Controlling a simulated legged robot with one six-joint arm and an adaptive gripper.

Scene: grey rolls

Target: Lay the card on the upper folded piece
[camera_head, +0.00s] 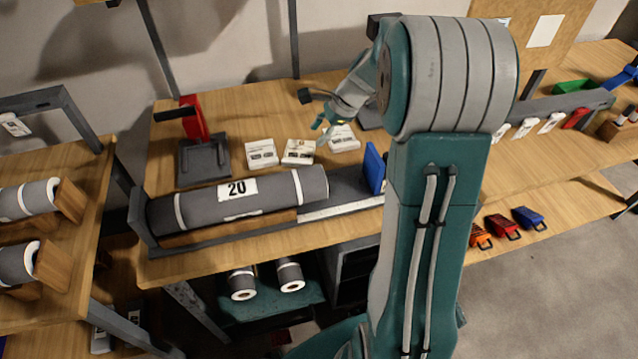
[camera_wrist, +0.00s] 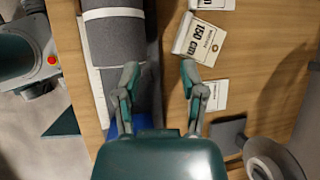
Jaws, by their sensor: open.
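Three white cards lie on the wooden bench behind the grey roll: a left card (camera_head: 262,152), a middle card (camera_head: 298,151) and a right card (camera_head: 344,138). In the wrist view one card (camera_wrist: 201,41) reads "150 cm"; another (camera_wrist: 217,95) lies below it. My gripper (camera_head: 322,130) is above the bench near the middle and right cards. In the wrist view my gripper (camera_wrist: 159,72) is open and empty, its fingers between the roll and the cards. I cannot make out a folded piece with certainty in either view.
The large grey roll (camera_head: 275,192) with a "20" label lies in a dark trough. A blue block (camera_head: 374,168) stands at its right end. Smaller rolls (camera_head: 28,200) rest on the left rack.

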